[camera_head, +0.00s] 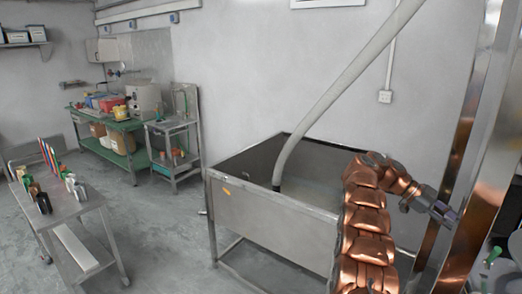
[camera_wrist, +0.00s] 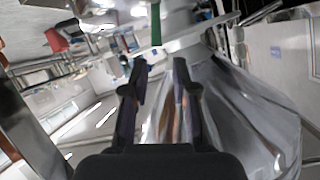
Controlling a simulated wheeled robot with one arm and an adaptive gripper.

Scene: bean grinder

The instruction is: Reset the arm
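My copper-coloured arm reaches up and bends to the right in the head view. Its grey end with my gripper (camera_head: 440,212) is beside a shiny upright metal post (camera_head: 485,140), which partly hides what lies beyond. In the wrist view the two dark fingers of my gripper (camera_wrist: 160,68) stand apart, with a gap between them and nothing clearly held. A shiny grey surface (camera_wrist: 250,110) lies beyond and to the right of the fingers. A small green upright part (camera_wrist: 155,24) shows past the fingertips.
A large steel bin (camera_head: 270,215) stands left of my arm, with a pale hose (camera_head: 335,95) running down into it. A metal cart (camera_head: 75,210) with small items is at the left. A green workbench (camera_head: 115,125) is at the back. Grey floor is open between cart and bin.

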